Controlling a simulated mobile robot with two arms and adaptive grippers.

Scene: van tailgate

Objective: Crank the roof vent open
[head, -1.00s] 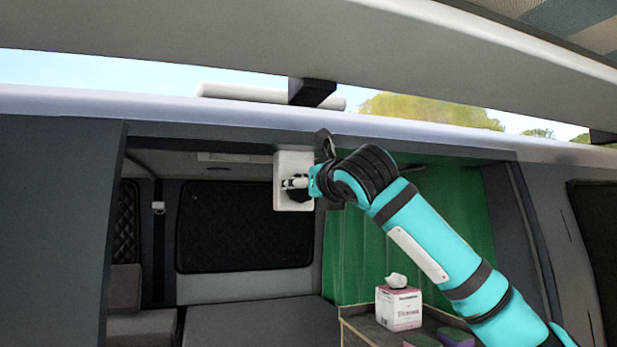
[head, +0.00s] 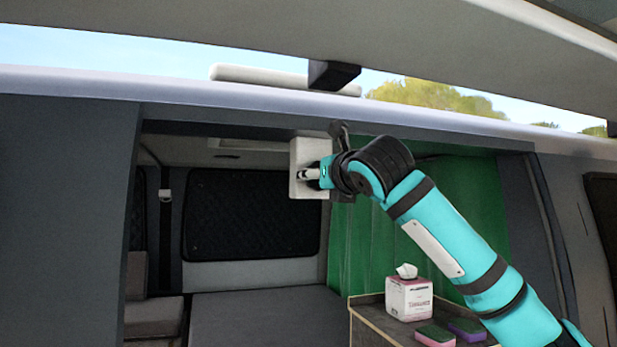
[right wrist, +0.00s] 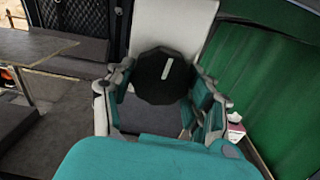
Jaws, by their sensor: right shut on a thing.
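A white crank plate (head: 298,188) hangs under the van's roof edge, at the top of the rear opening. My right gripper (head: 312,174) is at this plate, its fingers in front of it. In the right wrist view, my right gripper (right wrist: 160,95) is shut around a black round knob (right wrist: 160,78) with a pale mark on its face. The white plate (right wrist: 175,25) shows behind the knob. A white roof vent lid (head: 260,77) shows above the roof edge, partly hidden by a dark bracket. I cannot tell how far it is raised. My left gripper is out of view.
The raised tailgate (head: 440,50) spans the top. A green curtain (head: 455,220) hangs behind my right arm. A tissue box (head: 409,299) and two sponges (head: 436,335) are on a counter at lower right. A dark padded panel (head: 250,215) and bench are inside.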

